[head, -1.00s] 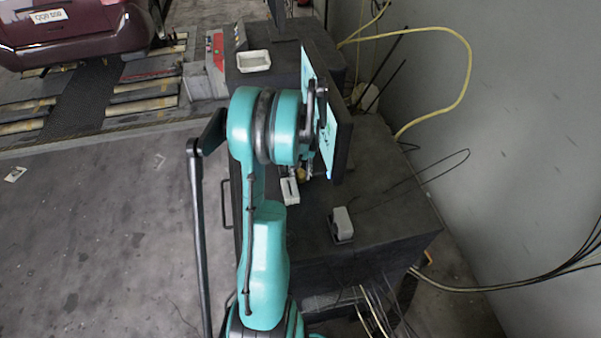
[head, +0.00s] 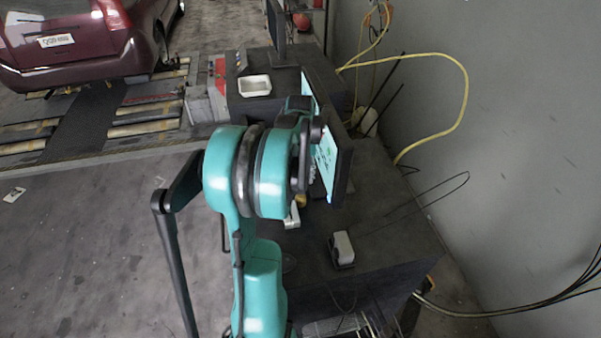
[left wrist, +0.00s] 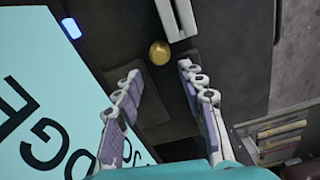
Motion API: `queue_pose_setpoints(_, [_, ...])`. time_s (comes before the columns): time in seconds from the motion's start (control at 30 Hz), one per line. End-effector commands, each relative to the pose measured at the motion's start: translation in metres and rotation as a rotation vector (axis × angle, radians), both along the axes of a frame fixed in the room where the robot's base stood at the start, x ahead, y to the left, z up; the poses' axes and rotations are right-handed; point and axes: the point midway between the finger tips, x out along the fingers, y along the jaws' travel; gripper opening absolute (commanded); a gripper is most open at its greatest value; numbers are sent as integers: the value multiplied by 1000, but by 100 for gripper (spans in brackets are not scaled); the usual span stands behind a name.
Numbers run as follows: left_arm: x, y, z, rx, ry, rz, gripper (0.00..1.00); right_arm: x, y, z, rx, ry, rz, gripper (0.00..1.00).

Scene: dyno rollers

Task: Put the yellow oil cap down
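The yellow oil cap (left wrist: 159,53) shows in the left wrist view as a small golden round thing on the dark surface, beside the end of a white slotted box (left wrist: 171,22). My left gripper (left wrist: 158,72) is open, its two fingers spread wide with nothing between them. The cap lies just past the fingertips, apart from both. In the head view, a bit of the cap (head: 301,200) shows near the white box (head: 292,216), while my arm hides most of the gripper. My right gripper is not in view.
A monitor with a bright screen (head: 326,160) stands close to my left gripper on the dark cabinet (head: 390,235). A grey-and-white device (head: 342,248) sits nearer, and a white tray (head: 254,85) farther back. A wall with a yellow hose (head: 463,95) is at right.

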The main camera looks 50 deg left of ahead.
Motion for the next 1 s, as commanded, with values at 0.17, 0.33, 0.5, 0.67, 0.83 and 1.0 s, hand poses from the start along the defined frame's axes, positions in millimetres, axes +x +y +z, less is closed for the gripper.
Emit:
queue_pose_setpoints(0.17, [0, 0, 16, 0, 0, -13, 56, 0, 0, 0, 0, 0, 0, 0])
queue_pose_setpoints(0.33, [1, 2, 10, 0, 0, -231, 56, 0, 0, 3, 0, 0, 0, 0])
queue_pose_setpoints(0.5, [2, 6, -5, 1, 1, -664, 56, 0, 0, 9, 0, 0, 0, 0])
queue_pose_setpoints(0.67, [3, 8, -18, 0, 1, -1006, 56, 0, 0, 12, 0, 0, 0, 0])
queue_pose_setpoints(0.83, [3, 9, -26, 0, 2, -1186, 56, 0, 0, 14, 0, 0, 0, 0])
queue_pose_setpoints(1.0, [3, 9, -43, 0, 2, -1211, 56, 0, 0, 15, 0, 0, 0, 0])
